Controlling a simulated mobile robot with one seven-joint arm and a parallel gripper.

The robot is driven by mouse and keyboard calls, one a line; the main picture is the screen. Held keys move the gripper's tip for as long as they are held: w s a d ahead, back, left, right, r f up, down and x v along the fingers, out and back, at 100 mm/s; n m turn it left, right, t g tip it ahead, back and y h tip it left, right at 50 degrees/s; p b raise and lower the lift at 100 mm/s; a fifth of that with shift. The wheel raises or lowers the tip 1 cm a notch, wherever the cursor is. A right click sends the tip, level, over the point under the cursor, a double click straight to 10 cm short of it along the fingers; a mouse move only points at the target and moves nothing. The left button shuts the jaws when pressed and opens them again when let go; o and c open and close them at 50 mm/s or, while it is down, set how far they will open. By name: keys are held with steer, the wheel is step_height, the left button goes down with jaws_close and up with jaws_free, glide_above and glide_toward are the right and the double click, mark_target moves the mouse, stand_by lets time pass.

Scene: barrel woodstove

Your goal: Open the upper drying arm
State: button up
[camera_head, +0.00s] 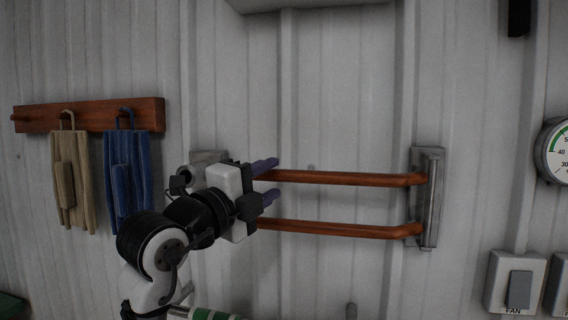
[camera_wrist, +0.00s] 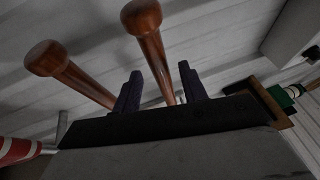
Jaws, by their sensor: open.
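Two reddish-brown wooden drying arms lie nearly parallel along the wall, joined at the right to a metal bracket (camera_head: 433,200). The upper drying arm (camera_head: 345,177) runs left to my gripper (camera_head: 268,180); the lower drying arm (camera_head: 335,229) runs below it. My gripper is open, its dark purple fingers one above and one below the upper arm's left part. In the wrist view, the upper arm (camera_wrist: 154,52) with its rounded end knob passes between the fingers (camera_wrist: 160,88). The lower arm (camera_wrist: 82,80) lies outside them, to the left. Whether the fingers touch the upper arm cannot be told.
A fan switch (camera_head: 516,285) and a round gauge (camera_head: 555,150) are at right. A metal plate (camera_head: 208,157) shows behind my gripper.

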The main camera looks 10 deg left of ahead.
mark_target(284, 172)
steer(key=p+x, duration=0.1)
steer(key=x, duration=0.4)
steer(key=shift+w, duration=0.1)
jaws_close()
